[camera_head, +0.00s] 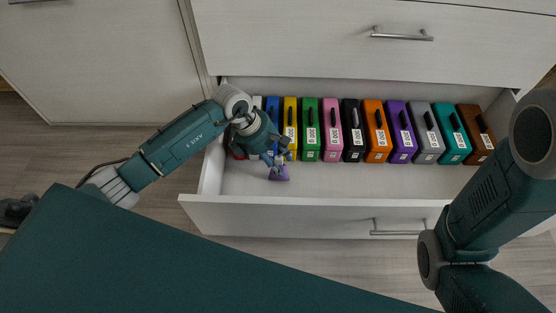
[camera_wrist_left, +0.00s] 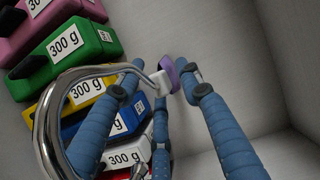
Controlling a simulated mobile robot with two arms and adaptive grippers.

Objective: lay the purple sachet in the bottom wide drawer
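The purple sachet (camera_head: 279,174) shows as a small purple patch just below the fingertips of my left gripper (camera_head: 280,158). In the left wrist view the sachet (camera_wrist_left: 170,73) is seen nearly edge-on between the blue fingertips (camera_wrist_left: 160,66), which close in on it. I cannot tell whether it touches the drawer floor. The wide drawer (camera_head: 340,182) is pulled out, and the gripper is inside its left end, in front of the row of boxes. My right arm comes in at the right; its gripper is out of view.
Several coloured boxes, including a green box (camera_head: 308,130) and a brown box (camera_head: 475,133), stand in a row along the drawer's back. The floor in front of them is bare. A closed drawer front (camera_head: 300,40) is above. A curved chrome bar (camera_wrist_left: 45,120) crosses the left wrist view.

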